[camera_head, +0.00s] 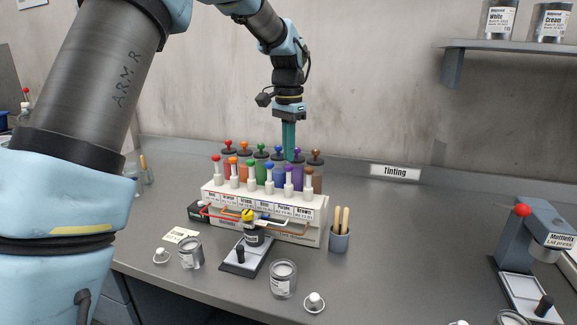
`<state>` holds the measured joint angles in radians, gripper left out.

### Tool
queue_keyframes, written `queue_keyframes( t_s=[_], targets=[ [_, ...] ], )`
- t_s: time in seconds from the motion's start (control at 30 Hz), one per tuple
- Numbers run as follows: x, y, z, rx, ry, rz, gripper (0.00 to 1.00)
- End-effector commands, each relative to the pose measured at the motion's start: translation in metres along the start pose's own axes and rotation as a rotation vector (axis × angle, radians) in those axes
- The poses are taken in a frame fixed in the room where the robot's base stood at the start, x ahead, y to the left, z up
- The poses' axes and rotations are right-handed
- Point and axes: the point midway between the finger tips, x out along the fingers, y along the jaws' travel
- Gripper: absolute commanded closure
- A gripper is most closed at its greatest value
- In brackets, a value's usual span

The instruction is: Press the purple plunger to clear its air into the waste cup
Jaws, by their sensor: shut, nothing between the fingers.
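The purple plunger (289,171) is a white upright rod with a purple knob, in the front row of the white dispenser rack (312,236), between the blue and brown plungers. My gripper (289,154) points straight down with its teal fingers together and empty. Its tips show just above the purple knob in the picture and in front of the back row of colored canisters; a touch with the knob cannot be made out. A dark container (254,236) stands on a small stand in front of the rack, below a yellow part. I cannot tell which vessel is the waste cup.
Other plungers, such as the blue one (268,168) and the brown one (308,175), stand close beside. Two open cans (191,255) (283,280) and a pot of sticks (339,239) stand in front. A lid press (528,245) is at right.

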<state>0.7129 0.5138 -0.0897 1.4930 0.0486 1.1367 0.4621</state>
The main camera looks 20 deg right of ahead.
Motion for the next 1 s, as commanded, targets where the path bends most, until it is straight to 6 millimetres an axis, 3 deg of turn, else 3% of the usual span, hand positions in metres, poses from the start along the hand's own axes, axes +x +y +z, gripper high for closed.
queue_keyframes(
  t_s=[0.83,1.0],
  targets=[
    [0.034,0.0,0.0,0.0,-0.001,0.001,1.0],
    [0.033,0.0,0.0,0.0,-0.001,0.001,1.0]
  ],
)
